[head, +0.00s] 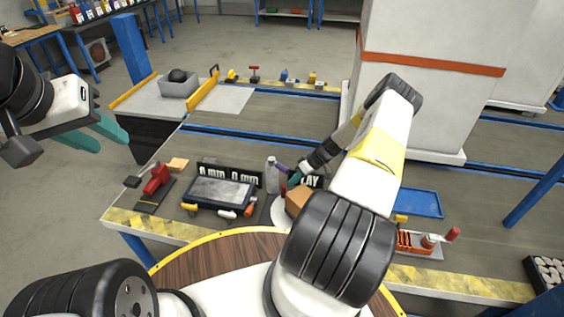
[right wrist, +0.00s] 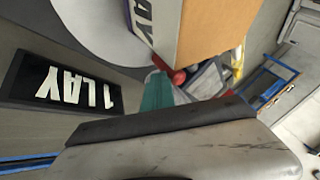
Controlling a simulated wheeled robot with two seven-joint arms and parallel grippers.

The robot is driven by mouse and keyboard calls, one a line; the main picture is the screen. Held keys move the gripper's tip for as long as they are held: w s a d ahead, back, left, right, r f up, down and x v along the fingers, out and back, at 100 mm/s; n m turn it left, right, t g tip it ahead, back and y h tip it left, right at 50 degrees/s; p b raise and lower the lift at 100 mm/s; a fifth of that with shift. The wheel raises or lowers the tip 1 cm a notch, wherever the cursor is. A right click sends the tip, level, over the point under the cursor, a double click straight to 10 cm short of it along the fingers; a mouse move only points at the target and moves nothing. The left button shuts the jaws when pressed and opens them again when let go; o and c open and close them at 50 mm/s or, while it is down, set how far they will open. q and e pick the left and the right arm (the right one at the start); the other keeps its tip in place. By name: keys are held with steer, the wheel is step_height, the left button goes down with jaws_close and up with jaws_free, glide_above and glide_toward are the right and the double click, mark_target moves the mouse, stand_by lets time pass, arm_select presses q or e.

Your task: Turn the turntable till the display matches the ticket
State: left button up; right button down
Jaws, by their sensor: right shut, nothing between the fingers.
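The turntable is a pale disc (head: 282,212), partly hidden by my right arm; its pale surface also shows in the right wrist view (right wrist: 85,22). A brown box (head: 297,200) stands on it. In the right wrist view the box (right wrist: 212,30) has a white side with dark letters ending in "AY". A black plate (right wrist: 62,88) beside the turntable reads "1 LAY". Another black plate (head: 230,172) reads "0 mm 0 mm". I cannot tell which is the ticket. My right gripper (head: 291,182) is shut and empty close beside the box; contact is unclear. My left gripper (head: 100,135) is open, away from the bench.
A tablet-like screen (head: 220,190) lies left of the turntable, with a grey bottle (head: 271,176) near it. A red ball (right wrist: 180,77) shows by my right fingertips. A blue tray (head: 415,203) and an orange rack (head: 412,241) stand to the right.

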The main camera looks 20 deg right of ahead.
steer(key=shift+a+n+g, duration=0.6)
steer(key=shift+a+n, duration=0.3)
steer(key=shift+n, duration=0.2)
steer(key=shift+s+a, duration=0.1)
